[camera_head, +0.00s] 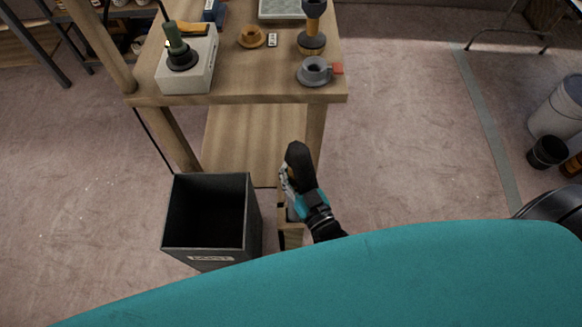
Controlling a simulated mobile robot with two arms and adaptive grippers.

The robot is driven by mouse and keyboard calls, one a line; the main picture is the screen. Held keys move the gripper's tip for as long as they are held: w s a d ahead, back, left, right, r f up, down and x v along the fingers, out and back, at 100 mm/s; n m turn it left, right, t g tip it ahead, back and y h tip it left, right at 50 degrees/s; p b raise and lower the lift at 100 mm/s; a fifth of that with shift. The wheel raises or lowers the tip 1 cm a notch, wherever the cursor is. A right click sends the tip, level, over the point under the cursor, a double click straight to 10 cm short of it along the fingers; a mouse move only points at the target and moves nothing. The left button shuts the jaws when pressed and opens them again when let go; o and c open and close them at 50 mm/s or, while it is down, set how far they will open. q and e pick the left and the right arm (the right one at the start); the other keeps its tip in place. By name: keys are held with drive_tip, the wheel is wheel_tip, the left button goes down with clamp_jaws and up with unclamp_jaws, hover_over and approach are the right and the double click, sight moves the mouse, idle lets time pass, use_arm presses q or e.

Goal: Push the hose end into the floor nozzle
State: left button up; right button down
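I cannot make out a hose end or a floor nozzle for certain. My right gripper (298,165) is low in front of the wooden bench (240,97), right of a dark bin. Its dark fingers overlap one another, so their opening and any grip are hidden. A light grey block (188,68) at the bench's left carries an upright dark green piece (174,38) in a black collar. A grey round fitting (314,71) with a red tab lies at the front right corner. My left gripper is not in view.
An open dark bin (212,222) stands on the floor left of my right gripper. A black and tan upright tool (312,28) and an orange-brown round piece (251,37) are on the bench. Floor right of the bench is clear up to a white bucket (557,108).

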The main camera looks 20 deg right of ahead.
drive_tip(key=shift+s+f, duration=0.25)
drive_tip(key=shift+f, duration=0.35)
drive_tip(key=c, duration=1.2)
unclamp_jaws()
drive_tip(key=shift+s, duration=0.15)
drive_tip(key=shift+s+d+f, duration=0.1)
drive_tip(key=shift+s, duration=0.25)
drive_tip(key=s, duration=0.3)
drive_tip(key=s+d, duration=0.1)
drive_tip(key=s, duration=0.3)
drive_tip(key=s+d+r, duration=0.1)
drive_tip(key=s, duration=0.2)
drive_tip(key=shift+s, duration=0.3)
drive_tip(key=shift+f, duration=0.1)
